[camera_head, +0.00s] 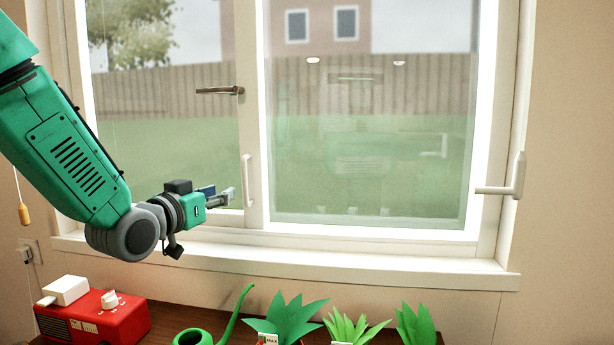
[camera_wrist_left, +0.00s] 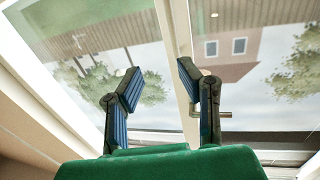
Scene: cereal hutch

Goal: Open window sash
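A white-framed window with two glazed panes side by side fills the head view. The left sash (camera_head: 155,218) carries a dark lever handle (camera_head: 220,91), lying horizontal on the central upright; a metal lever (camera_wrist_left: 222,114) shows beside the right finger in the left wrist view. A white upright handle (camera_head: 248,181) sits lower on the central upright. A white handle (camera_head: 517,177) is on the right side of the frame. My left gripper (camera_head: 230,196) is just left of the white upright handle, below the dark lever. Its fingers (camera_wrist_left: 158,77) are apart with nothing between them. My right gripper is out of view.
The white sill (camera_head: 290,261) runs beneath the window. Below it stand a red appliance (camera_head: 120,322) with a white box (camera_head: 66,290) on it, a green watering can (camera_head: 238,318) and several leafy plants (camera_head: 287,318).

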